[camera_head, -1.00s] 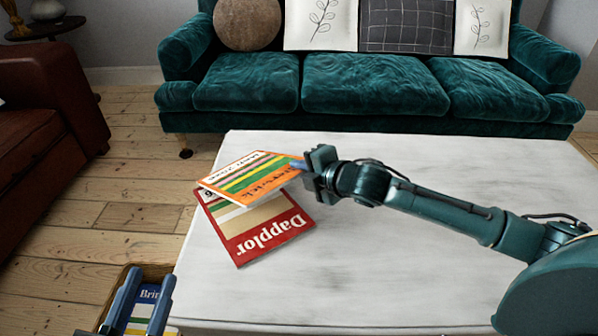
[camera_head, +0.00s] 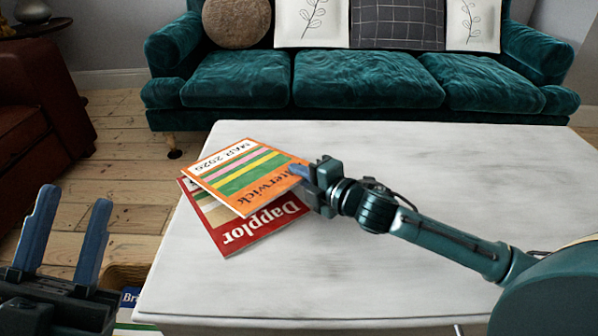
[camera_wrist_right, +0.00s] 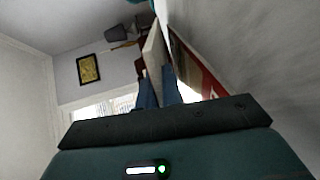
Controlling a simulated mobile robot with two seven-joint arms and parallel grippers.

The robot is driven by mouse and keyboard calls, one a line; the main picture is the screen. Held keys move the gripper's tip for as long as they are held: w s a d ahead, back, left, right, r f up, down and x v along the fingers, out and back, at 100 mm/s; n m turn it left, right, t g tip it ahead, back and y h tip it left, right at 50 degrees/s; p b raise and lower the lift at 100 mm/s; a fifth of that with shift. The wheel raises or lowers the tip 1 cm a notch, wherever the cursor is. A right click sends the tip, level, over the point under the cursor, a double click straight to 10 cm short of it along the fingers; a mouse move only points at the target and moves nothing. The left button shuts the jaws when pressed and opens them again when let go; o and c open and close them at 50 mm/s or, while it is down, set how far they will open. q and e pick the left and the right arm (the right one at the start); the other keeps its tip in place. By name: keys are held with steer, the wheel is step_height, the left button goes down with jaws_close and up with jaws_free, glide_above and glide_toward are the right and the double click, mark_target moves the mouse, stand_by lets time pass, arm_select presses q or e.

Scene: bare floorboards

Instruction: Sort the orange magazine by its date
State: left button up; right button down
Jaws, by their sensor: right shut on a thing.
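The orange magazine (camera_head: 246,178), upside down in the head view with a date that seems to read MAR 2020, is tilted above a red Dapplor magazine (camera_head: 234,238) and hides part of it. My right gripper (camera_head: 301,171) is shut on the orange magazine's right corner. In the right wrist view, the magazine (camera_wrist_right: 154,50) shows edge-on between the fingers (camera_wrist_right: 158,91). My left gripper (camera_head: 68,228) is open and empty, left of the white table.
The red magazine lies on the white table (camera_head: 400,270), whose middle and front are mostly clear. A basket (camera_head: 122,275) with a blue magazine (camera_head: 130,297) stands low left, partly hidden. A teal sofa (camera_head: 365,80) is behind the table; a brown leather seat (camera_head: 40,110) is left.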

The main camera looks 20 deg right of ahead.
steer(key=shift+r, duration=0.1)
steer(key=c, duration=1.5)
jaws_free()
steer(key=shift+s, duration=0.1)
steer(key=shift+p+v, duration=0.65)
steer(key=shift+v, duration=3.75)
steer(key=shift+d, duration=0.15)
